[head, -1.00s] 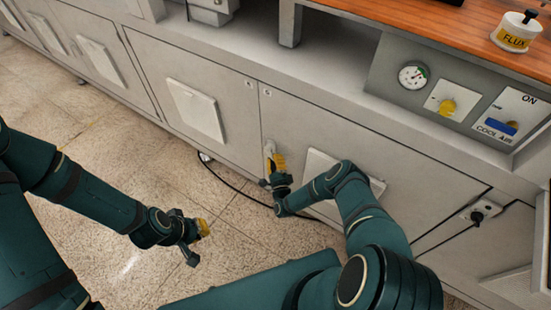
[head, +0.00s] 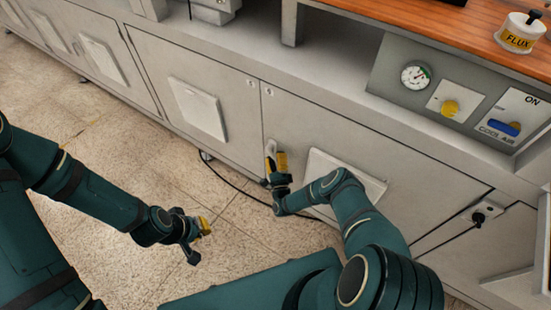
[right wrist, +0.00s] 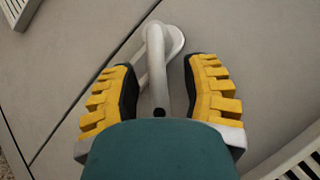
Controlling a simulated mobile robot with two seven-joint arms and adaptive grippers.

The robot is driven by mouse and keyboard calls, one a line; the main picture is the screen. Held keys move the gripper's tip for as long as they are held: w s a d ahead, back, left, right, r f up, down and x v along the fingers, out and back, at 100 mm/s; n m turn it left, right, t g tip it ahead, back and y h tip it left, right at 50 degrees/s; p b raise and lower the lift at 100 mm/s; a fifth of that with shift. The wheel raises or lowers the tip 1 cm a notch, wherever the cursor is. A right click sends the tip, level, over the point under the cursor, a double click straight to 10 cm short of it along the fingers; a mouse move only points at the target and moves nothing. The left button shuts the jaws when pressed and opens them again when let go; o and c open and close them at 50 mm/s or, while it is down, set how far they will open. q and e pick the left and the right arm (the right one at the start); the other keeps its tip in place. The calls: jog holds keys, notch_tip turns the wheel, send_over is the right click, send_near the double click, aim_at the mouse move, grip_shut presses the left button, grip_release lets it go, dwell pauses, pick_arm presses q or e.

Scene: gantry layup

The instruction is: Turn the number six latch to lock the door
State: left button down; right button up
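A light grey latch handle (head: 270,149) sits on the lower cabinet door (head: 330,125), near the seam with the panel to its left. No number is readable on it. In the right wrist view the latch (right wrist: 155,42) has a rounded mount, and its straight lever points down the picture between my right fingers. My right gripper (right wrist: 161,68) is open, with a yellow-padded finger on each side of the lever and visible gaps to both. In the head view the right gripper (head: 281,163) is at the latch, partly covering it. My left gripper (head: 205,228) hangs over the floor, away from the cabinets; its opening is too small to judge.
Vent covers stick out from the panel on the left (head: 198,108) and the door on the right (head: 372,184). A black cable (head: 232,186) lies on the floor below. The tiled floor at left is clear.

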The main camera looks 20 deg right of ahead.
jog(key=shift+s, duration=0.1)
jog(key=v, duration=1.2)
